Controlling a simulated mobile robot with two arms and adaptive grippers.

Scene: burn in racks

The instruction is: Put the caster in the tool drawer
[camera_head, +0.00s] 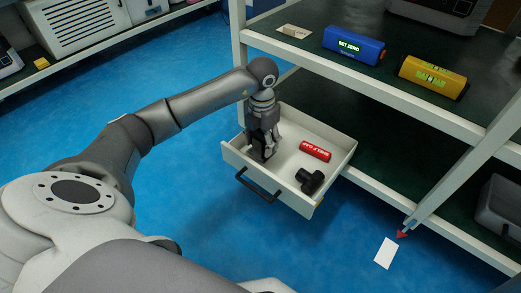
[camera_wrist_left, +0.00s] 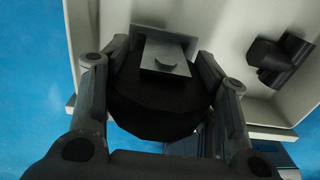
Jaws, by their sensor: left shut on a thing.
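My left gripper (camera_head: 263,150) reaches down into the open tool drawer (camera_head: 231,158), near its left end. It is shut on the caster (camera_wrist_left: 155,112), which shows in the left wrist view as a dark round wheel with a grey metal plate (camera_wrist_left: 165,55) between the two fingers. In the head view the gripper mostly hides the caster. The caster is over the drawer's pale floor; I cannot tell whether it touches it. My right gripper is not in view.
A red cylinder (camera_head: 315,150) and a black T-shaped part (camera_head: 309,181) lie in the drawer's right half. The drawer's middle floor is clear. A shelf with a blue level (camera_head: 353,45) and a yellow level (camera_head: 432,77) is above. A white card (camera_head: 386,253) lies on the blue floor.

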